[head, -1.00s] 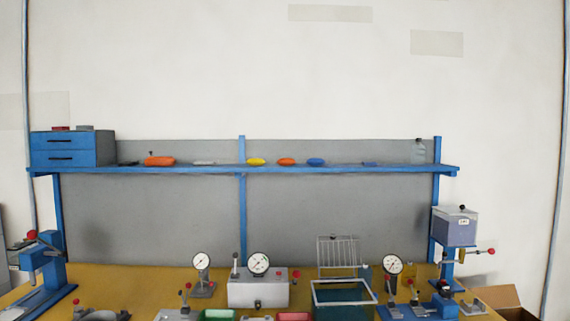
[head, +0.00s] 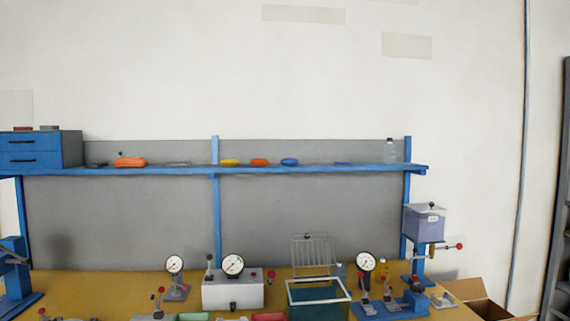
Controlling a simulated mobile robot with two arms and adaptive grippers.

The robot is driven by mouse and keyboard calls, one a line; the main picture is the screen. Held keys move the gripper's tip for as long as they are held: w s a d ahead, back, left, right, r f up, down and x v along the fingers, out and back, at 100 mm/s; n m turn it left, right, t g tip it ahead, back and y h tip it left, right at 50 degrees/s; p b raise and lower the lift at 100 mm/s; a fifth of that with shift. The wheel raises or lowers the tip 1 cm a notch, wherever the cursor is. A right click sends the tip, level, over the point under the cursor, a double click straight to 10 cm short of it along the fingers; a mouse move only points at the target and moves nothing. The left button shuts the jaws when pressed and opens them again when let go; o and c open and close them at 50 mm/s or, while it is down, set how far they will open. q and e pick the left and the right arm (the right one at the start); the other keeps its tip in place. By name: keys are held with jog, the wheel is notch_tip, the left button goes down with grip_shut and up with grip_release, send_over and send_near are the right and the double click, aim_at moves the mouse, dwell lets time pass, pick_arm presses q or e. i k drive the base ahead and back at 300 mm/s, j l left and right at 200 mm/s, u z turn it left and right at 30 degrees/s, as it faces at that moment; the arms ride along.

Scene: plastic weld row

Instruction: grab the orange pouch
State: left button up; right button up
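A small rounded orange pouch (head: 260,162) lies on the blue shelf (head: 330,169) above the bench, between a yellow pouch (head: 229,162) and a blue pouch (head: 290,162). A longer orange-red object (head: 130,162) lies farther left on the same shelf; what it is cannot be told for sure. Neither of my grippers shows in the head view.
A blue drawer box (head: 35,149) stands at the shelf's left end, a clear bottle (head: 390,151) at its right. Below, the yellow bench (head: 100,283) holds gauges, a grey box (head: 232,291), a wire rack (head: 315,255) and a teal bin (head: 318,300). An open carton (head: 480,298) is at right.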

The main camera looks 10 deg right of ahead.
aim_at(259, 162)
jog(key=i+j+u, duration=0.1)
jog(key=i+j, duration=0.8)
jog(key=j, duration=0.15)
